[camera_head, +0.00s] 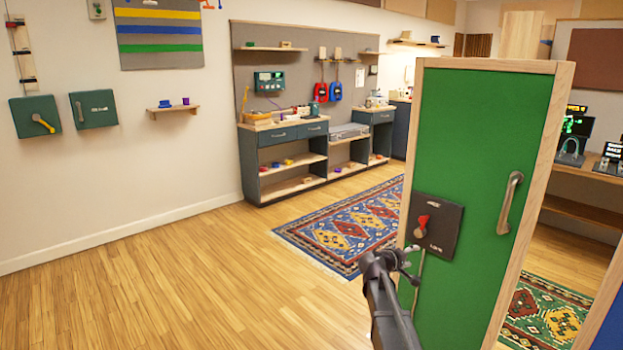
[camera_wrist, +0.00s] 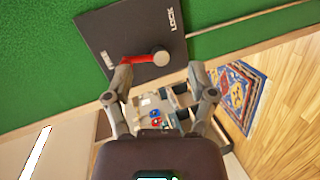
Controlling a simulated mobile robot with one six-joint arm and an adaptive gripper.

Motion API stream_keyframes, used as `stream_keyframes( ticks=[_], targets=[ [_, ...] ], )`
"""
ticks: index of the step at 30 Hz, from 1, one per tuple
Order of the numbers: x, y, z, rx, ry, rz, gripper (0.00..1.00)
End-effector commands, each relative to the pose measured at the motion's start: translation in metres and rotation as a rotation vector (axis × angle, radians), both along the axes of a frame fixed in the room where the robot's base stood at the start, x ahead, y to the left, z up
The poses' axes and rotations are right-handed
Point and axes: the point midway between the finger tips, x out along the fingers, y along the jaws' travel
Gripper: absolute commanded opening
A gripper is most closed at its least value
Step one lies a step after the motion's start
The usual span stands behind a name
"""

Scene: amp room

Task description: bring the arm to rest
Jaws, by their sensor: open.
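My gripper (camera_head: 400,262) is at the end of my dark arm, in front of the lower left part of a green door panel (camera_head: 480,150) with a light wood frame. In the wrist view my gripper (camera_wrist: 158,74) has its two fingers spread apart, with nothing held between them. A black lock plate (camera_head: 434,240) with a red lever (camera_head: 423,222) is on the panel, just above my gripper in the head view. In the wrist view the red lever (camera_wrist: 138,59) and its grey round end appear just beyond the fingertips. I cannot tell whether a finger touches it.
A metal handle (camera_head: 509,203) is on the panel's right side. A workbench with shelves (camera_head: 290,160) stands against the far wall. A patterned rug (camera_head: 340,230) lies behind the panel. The wooden floor (camera_head: 170,280) to the left is clear.

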Motion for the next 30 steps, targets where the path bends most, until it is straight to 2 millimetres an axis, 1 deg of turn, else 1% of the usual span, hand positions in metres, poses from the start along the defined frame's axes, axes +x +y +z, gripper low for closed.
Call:
stream_keyframes(
  ticks=[1,5,6,8,14,18,21,24,30],
  targets=[
    [-0.021,0.0,-0.01,0.06,0.009,-0.027,0.72],
    [-0.06,0.006,-0.036,0.222,0.04,-0.094,0.72],
    [-0.072,0.009,-0.044,0.271,0.052,-0.115,0.72],
    [-0.09,0.014,-0.056,0.345,0.072,-0.143,0.72],
    [-0.15,0.04,-0.091,0.59,0.155,-0.23,0.72],
    [-0.193,0.064,-0.111,0.759,0.227,-0.281,0.72],
    [-0.222,0.083,-0.122,0.873,0.283,-0.312,0.72],
    [-0.244,0.099,-0.129,0.964,0.331,-0.331,0.72],
    [-0.276,0.124,-0.135,1.091,0.408,-0.355,0.72]
  ],
)
